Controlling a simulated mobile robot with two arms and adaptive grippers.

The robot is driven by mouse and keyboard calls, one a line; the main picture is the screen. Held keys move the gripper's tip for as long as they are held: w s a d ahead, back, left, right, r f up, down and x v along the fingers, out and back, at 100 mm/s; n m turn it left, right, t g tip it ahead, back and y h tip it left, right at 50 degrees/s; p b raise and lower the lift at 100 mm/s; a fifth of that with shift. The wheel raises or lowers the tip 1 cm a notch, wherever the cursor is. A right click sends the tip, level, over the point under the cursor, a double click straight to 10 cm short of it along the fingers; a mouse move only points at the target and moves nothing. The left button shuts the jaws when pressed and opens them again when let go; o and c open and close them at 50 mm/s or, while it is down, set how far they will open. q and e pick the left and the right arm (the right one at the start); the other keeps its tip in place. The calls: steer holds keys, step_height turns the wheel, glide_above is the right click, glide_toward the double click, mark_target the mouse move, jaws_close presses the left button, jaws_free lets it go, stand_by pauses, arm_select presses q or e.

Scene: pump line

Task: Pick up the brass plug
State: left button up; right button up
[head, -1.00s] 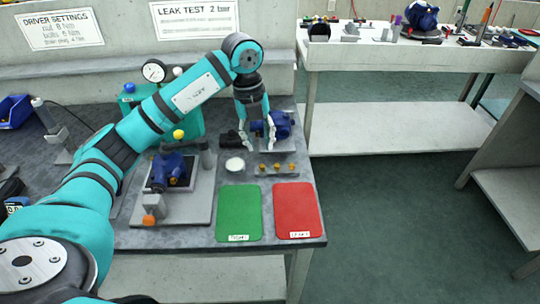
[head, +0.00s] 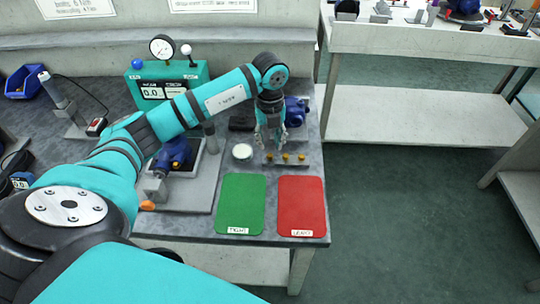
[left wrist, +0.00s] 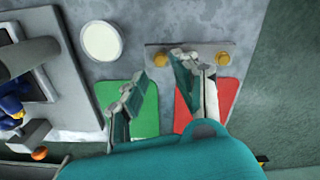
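Small brass plugs stand in a row on a grey holder strip (head: 277,163), with a left plug (head: 269,157), a middle plug (head: 285,156) and a right plug (head: 302,157). The left wrist view shows the left plug (left wrist: 160,59) and the right plug (left wrist: 223,58); my finger covers the space between them. My left gripper (head: 271,141) hangs fingers down just behind the strip, above the bench. Its fingers are apart and empty in the left wrist view (left wrist: 158,76). My right gripper is not in view.
A green mat (head: 240,205) and a red mat (head: 301,205) lie in front of the strip. A white round dish (head: 242,152) is left of it. A blue pump part (head: 296,111) stands behind my gripper. A fixture with another blue pump (head: 176,153) and a teal gauge box (head: 140,90) are further left.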

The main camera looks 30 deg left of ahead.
mark_target(270, 155)
arm_select(q)
steer(key=shift+f, duration=0.75)
step_height(270, 155, down, 4)
steer(key=shift+r+p, duration=0.25)
steer(key=shift+p, duration=0.05)
steer(key=shift+f, duration=0.25)
steer(key=c, duration=0.5)
jaws_close()
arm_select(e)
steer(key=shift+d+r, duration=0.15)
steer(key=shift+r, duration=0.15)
